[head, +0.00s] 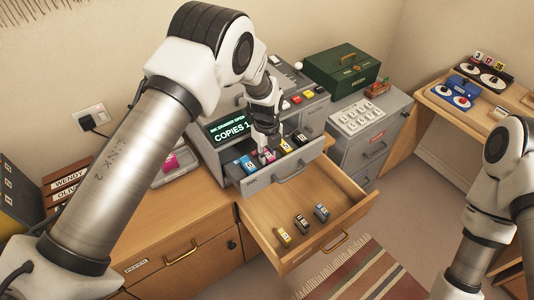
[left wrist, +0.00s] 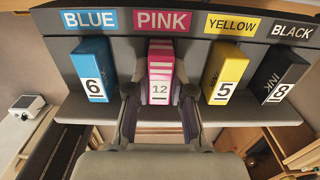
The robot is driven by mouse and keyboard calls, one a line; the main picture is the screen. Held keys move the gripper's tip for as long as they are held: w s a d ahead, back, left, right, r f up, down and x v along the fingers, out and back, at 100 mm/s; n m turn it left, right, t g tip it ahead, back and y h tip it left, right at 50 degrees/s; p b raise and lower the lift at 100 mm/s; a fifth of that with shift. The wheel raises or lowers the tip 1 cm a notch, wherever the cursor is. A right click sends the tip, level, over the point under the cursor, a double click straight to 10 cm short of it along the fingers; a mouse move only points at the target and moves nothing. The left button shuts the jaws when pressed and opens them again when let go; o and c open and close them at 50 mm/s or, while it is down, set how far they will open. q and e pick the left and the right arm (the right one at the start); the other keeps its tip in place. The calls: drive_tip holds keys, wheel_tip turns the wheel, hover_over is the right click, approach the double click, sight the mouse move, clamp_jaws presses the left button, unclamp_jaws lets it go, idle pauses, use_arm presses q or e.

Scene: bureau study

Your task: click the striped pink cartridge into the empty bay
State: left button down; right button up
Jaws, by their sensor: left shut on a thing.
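The striped pink cartridge (left wrist: 160,72), marked 12, is between the fingers of my left gripper (left wrist: 160,108), which is shut on it. It lines up under the PINK label (left wrist: 162,20), between the blue cartridge (left wrist: 93,70) and the yellow cartridge (left wrist: 226,73). In the head view my left gripper (head: 268,140) points down into the open printer drawer (head: 262,182), with the pink cartridge (head: 268,156) at its tips. The pink bay is hidden under the cartridge and fingers; I cannot tell how deep the cartridge sits. My right gripper is out of view.
A black cartridge (left wrist: 275,78) fills the rightmost place. The printer display (head: 230,130) reads COPIES 1. Below, an open wooden drawer (head: 340,205) holds a few loose cartridges (head: 301,223). A grey tray (head: 178,172) with a pink item stands left of the printer.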

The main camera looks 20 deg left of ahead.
sight(267, 154)
use_arm(q)
drive_tip(key=c, duration=0.9)
unclamp_jaws()
drive_tip(key=shift+c, duration=0.2)
drive_tip(key=shift+r, duration=0.1)
wheel_tip(267, 154, up, 12)
